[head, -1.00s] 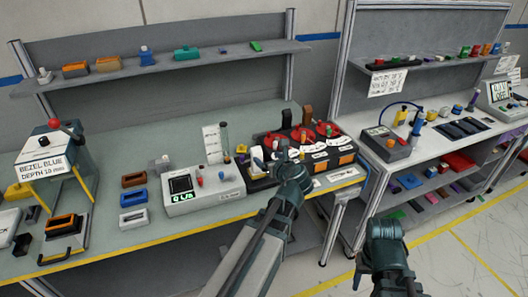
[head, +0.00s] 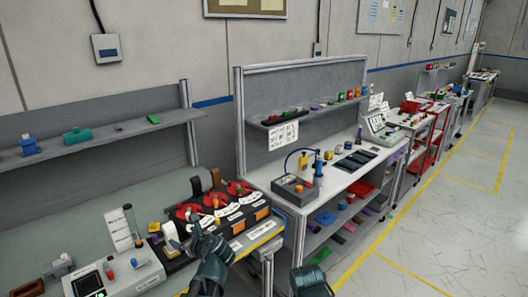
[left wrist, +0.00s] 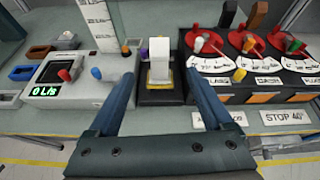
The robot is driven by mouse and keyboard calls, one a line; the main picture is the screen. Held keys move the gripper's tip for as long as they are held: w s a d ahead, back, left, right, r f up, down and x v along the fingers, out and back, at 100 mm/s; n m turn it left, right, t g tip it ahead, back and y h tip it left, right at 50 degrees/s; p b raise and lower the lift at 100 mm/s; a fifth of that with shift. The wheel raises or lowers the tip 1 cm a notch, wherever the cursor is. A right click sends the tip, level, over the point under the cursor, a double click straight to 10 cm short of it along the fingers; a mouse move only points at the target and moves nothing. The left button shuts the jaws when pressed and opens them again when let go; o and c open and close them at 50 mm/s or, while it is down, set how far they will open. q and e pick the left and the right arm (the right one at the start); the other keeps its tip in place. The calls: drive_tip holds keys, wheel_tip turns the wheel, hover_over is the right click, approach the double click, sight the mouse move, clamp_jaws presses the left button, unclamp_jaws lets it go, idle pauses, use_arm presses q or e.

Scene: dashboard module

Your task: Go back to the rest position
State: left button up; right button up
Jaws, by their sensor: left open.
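My left gripper (head: 184,232) is open at the left end of the black dashboard module (head: 255,222). In the left wrist view the two blue-grey fingers (left wrist: 163,92) stand apart. Between them in the picture is a white block with a yellow base (left wrist: 160,66) on the module's black left section; I cannot tell whether a finger touches it. The module carries red dials with white scale labels (left wrist: 262,66) and orange panels along its front. My right gripper (head: 310,282) shows only in part at the bottom edge of the head view; its fingers are not clear.
A grey meter box (head: 118,268) with a green display stands left of the module. A shelf (head: 95,142) with small parts runs behind. A second bench (head: 345,180) with a grey device and blue tool stands to the right. The floor (head: 440,235) at the right is clear.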

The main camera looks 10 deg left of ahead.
use_arm(q)
drive_tip(key=s+d+f+n+g+h, duration=0.3)
drive_tip(key=s+d+n, duration=0.3)
drive_tip(key=d, duration=0.3)
drive_tip(key=s+d+f+n+g+h, duration=0.2)
drive_tip(key=s+d+f+n, duration=0.3)
drive_tip(key=d+n, duration=0.3)
drive_tip(key=s+d+f+n+g+h, duration=0.3)
drive_tip(key=s+d+n, duration=0.4)
drive_tip(key=d, duration=0.3)
drive_tip(key=shift+s+f+g+h, duration=0.3)
drive_tip(key=shift+s+f+h, duration=0.2)
drive_tip(key=shift+f, duration=0.35)
